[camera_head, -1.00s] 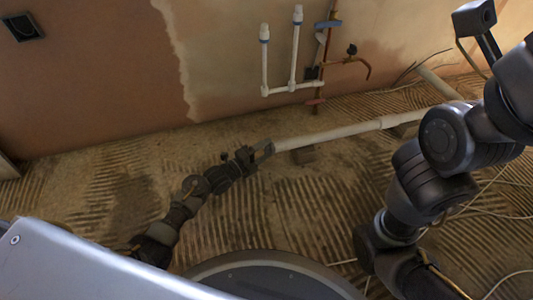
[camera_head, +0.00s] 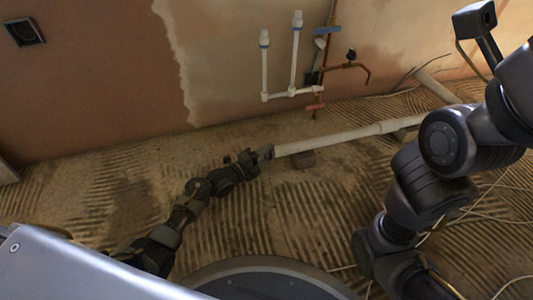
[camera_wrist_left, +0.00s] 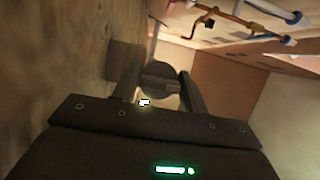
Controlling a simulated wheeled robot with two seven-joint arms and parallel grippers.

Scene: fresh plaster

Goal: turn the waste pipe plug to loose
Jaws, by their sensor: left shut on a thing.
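The white waste pipe (camera_head: 340,135) runs along the rough floor, and its near end meets my left gripper (camera_head: 266,153). In the left wrist view the plug (camera_wrist_left: 160,84) is a dark grey round cap with a raised bar. It sits between the two fingers of my left gripper (camera_wrist_left: 161,92), which is shut on it. In the head view the gripper hides the plug. My right arm stands at the right of the head view, and its gripper is not seen.
Upright white pipes (camera_head: 294,55) and copper pipes with a tap (camera_head: 350,57) stand at the wall behind. A small block (camera_head: 304,159) lies by the waste pipe. Loose cables (camera_head: 490,205) lie at right. The ribbed floor left of my left arm is clear.

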